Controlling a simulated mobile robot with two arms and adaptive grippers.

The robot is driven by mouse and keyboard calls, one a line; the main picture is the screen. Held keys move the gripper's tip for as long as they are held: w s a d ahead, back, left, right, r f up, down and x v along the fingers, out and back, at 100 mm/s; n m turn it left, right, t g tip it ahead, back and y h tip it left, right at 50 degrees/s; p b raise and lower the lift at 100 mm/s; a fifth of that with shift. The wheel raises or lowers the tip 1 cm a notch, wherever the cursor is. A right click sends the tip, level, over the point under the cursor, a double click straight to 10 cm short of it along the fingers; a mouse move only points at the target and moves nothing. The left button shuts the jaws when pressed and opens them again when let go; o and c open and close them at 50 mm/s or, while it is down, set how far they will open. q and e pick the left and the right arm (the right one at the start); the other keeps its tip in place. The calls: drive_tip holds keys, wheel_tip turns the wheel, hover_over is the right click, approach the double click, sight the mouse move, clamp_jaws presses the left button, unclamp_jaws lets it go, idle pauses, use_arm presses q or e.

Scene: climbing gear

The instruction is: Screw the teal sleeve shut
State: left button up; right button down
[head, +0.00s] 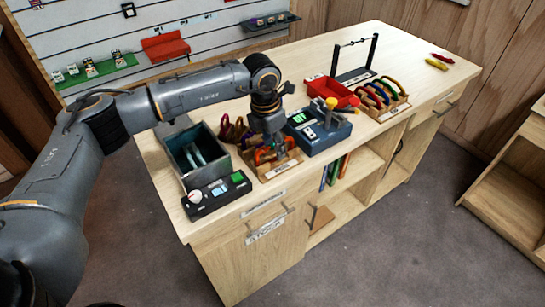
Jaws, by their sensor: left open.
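My left gripper (277,147) points down over a small wooden rack (284,168) of colored carabiners near the front edge of the workbench. It is open, its fingers among or just above the carabiners. An orange-red carabiner (264,157) shows beside the fingers. A teal sleeve cannot be made out; the gripper and wrist cover part of the rack. I cannot tell if the fingers touch anything. My right gripper is out of view.
A dark open bin (172,146) and a black control box (218,194) stand left of the rack. A blue-grey device (333,135) with a yellow knob, a red tray (316,83) and another carabiner rack (393,108) stand right. The bench's (430,95) right end is mostly clear.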

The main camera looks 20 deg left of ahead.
use_arm(q)
drive_tip(key=shift+f, duration=0.4)
drive_tip(key=shift+s+d, duration=0.75)
drive_tip(key=shift+d, duration=0.2)
idle(0.3)
drive_tip(key=shift+r, duration=0.2)
drive_tip(key=shift+r+p, duration=0.5)
drive_tip(key=shift+r, duration=0.75)
drive_tip(key=shift+w+a, duration=0.1)
drive_tip(key=shift+w+a+b, duration=0.3)
drive_tip(key=shift+a, duration=0.1)
drive_tip(key=shift+w+a, duration=0.35)
drive_tip(key=shift+a, duration=0.1)
